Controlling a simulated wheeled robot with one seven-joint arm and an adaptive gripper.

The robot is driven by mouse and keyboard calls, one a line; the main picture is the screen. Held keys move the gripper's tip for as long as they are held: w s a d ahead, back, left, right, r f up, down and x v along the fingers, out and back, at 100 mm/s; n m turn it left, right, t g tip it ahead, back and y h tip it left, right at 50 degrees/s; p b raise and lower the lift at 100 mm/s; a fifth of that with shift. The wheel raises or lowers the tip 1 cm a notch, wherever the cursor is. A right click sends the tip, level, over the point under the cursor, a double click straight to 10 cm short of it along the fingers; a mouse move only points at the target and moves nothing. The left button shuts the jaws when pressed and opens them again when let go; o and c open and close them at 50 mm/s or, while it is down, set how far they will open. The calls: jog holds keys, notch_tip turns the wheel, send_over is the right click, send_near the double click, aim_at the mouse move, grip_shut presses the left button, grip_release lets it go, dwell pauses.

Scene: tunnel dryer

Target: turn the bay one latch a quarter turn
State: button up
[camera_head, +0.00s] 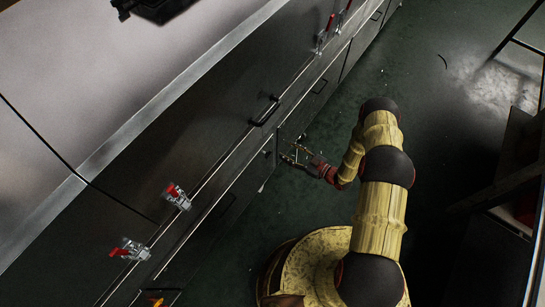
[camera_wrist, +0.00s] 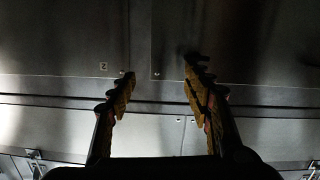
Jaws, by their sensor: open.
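My gripper (camera_head: 290,151) is open, its two fingers spread towards the lower front of the dark dryer wall (camera_head: 228,118). In the wrist view my gripper (camera_wrist: 160,72) shows both fingers apart, with bare metal panel between them. Red-handled latches sit along the wall's upper ledge: two at lower left, the nearer one (camera_head: 130,249) and another (camera_head: 177,196), and two at the top, one (camera_head: 322,42) clearest. None is between the fingers. I cannot tell which latch belongs to bay one. A small dark shape by the right fingertip in the wrist view is too dim to identify.
A small label (camera_wrist: 103,66) is on the panel. The green floor (camera_head: 290,210) is open beside the wall; a dark rack (camera_head: 500,190) stands at right.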

jog(key=s+a+f+y, duration=0.2)
jog(key=s, duration=0.4)
jog(key=b+x, duration=0.2)
jog(key=x, duration=0.5)
jog(key=shift+w+f+m, duration=0.15)
jog(key=shift+w+m, duration=0.15)
jog(key=shift+w, duration=0.05)
jog(key=shift+a, duration=0.1)
jog(key=shift+c, duration=0.9)
jog(key=c, duration=1)
